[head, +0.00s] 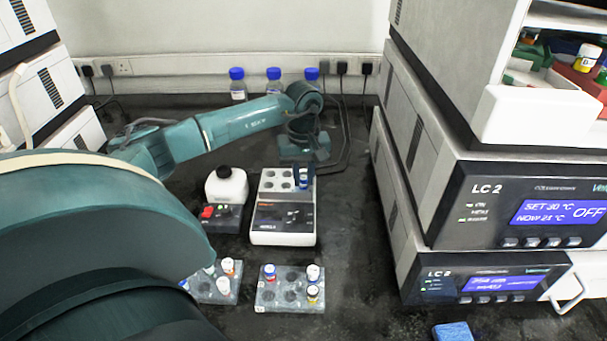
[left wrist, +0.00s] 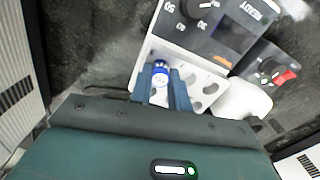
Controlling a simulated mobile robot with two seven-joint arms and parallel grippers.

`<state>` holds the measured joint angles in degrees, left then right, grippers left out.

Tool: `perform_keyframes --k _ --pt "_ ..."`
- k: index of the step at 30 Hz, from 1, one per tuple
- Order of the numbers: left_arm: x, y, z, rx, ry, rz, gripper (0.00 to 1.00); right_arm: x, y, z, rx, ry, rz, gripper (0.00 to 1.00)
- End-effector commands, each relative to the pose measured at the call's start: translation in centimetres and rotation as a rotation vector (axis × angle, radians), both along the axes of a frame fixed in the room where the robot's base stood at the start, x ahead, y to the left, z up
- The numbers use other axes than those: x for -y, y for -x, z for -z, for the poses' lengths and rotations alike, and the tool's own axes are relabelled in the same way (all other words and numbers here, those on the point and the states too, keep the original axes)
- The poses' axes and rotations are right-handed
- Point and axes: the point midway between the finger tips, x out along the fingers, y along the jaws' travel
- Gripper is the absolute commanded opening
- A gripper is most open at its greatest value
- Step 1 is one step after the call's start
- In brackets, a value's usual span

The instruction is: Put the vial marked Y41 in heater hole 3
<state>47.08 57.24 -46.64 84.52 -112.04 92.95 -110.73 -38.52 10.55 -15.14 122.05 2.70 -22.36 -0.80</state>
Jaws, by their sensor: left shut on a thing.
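The white heater (head: 283,226) stands mid-bench with a block of round holes at its back end; it also fills the upper middle of the left wrist view (left wrist: 147,48). My left gripper (head: 303,179) is at the block's right side, fingers pointing down. In the left wrist view its two blue fingers (left wrist: 165,92) are shut on a blue-capped vial (left wrist: 160,69). The vial is at the block's hole column; I cannot tell whether its bottom is in a hole or just above one. Its mark and the hole numbers are not readable. My right gripper is out of view.
Two grey racks with capped vials, left (head: 222,297) and right (head: 290,305), stand in front. Blue-capped bottles (head: 274,85) line the back wall. LC 2 instruments (head: 520,215) stand right; bench between is clear.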

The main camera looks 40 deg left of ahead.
Motion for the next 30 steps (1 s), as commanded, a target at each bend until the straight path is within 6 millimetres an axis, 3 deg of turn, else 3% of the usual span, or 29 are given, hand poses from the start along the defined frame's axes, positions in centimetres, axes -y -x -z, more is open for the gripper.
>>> perform_keyframes --k 2,3,12,17,22,30 --pt "-0.02 0.00 -0.03 0.000 0.000 0.000 0.02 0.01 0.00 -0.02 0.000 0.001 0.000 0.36" --pt "-0.01 0.00 -0.03 0.000 0.000 0.000 0.20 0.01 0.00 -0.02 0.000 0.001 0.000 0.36" --pt "-0.01 -0.01 -0.02 0.000 0.000 0.000 0.44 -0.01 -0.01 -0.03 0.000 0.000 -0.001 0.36" --pt "0.00 0.00 -0.01 0.000 0.000 0.000 0.45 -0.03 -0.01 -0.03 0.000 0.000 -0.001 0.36" --pt "0.00 0.00 -0.01 0.000 0.000 0.000 0.58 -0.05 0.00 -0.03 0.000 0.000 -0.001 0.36" --pt "0.01 0.01 -0.01 0.000 0.000 0.000 0.58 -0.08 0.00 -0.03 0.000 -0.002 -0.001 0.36"
